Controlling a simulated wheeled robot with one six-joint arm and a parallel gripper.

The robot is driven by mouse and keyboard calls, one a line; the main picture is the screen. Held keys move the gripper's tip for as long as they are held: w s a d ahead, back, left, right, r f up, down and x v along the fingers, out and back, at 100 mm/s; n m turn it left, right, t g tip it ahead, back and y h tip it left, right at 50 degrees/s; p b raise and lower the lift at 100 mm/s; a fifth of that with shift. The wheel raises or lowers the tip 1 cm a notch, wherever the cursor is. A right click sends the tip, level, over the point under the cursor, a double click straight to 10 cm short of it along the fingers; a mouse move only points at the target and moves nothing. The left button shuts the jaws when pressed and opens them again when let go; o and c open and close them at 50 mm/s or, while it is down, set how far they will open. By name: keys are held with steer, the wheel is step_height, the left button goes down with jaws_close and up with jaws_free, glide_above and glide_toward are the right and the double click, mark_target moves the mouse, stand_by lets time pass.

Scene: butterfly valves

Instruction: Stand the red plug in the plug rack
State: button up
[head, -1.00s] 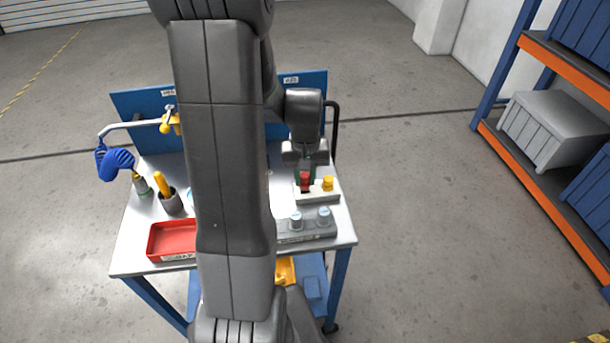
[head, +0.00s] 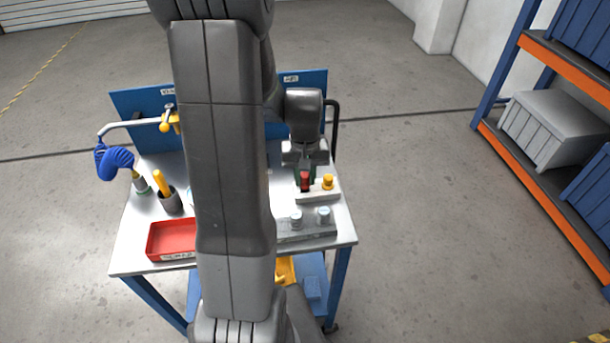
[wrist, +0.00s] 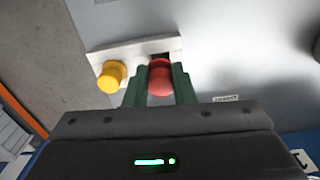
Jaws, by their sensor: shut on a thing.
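The red plug (wrist: 160,79) is between the two green fingers of my gripper (wrist: 160,88) in the wrist view, and the gripper is shut on it. The white plug rack (wrist: 136,50) lies under it, with a dark hole just beside the plug. A yellow plug (wrist: 111,76) stands at the other end of the rack. In the head view the red plug (head: 305,181) is at the left part of the rack (head: 318,196), below my gripper (head: 305,172). Whether the plug's lower end is inside the hole is hidden.
A grey block with two pale-topped pieces (head: 310,230) stands just in front of the rack. A red tray (head: 170,240), a cup with a yellow handle (head: 170,202) and a blue coiled hose (head: 114,164) are on the left. My arm hides the bench's middle.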

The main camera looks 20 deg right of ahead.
steer(key=shift+f+b, duration=0.8)
steer(key=shift+f, duration=0.1)
stand_by(1.4)
steer(key=o, duration=1.5)
steer(key=shift+r, duration=0.1)
steer(key=shift+r+p, duration=2.9)
steer(key=shift+r, duration=0.8)
steer(key=shift+f, duration=0.1)
steer(key=shift+f+b, duration=2.65)
steer(key=shift+f, duration=0.75)
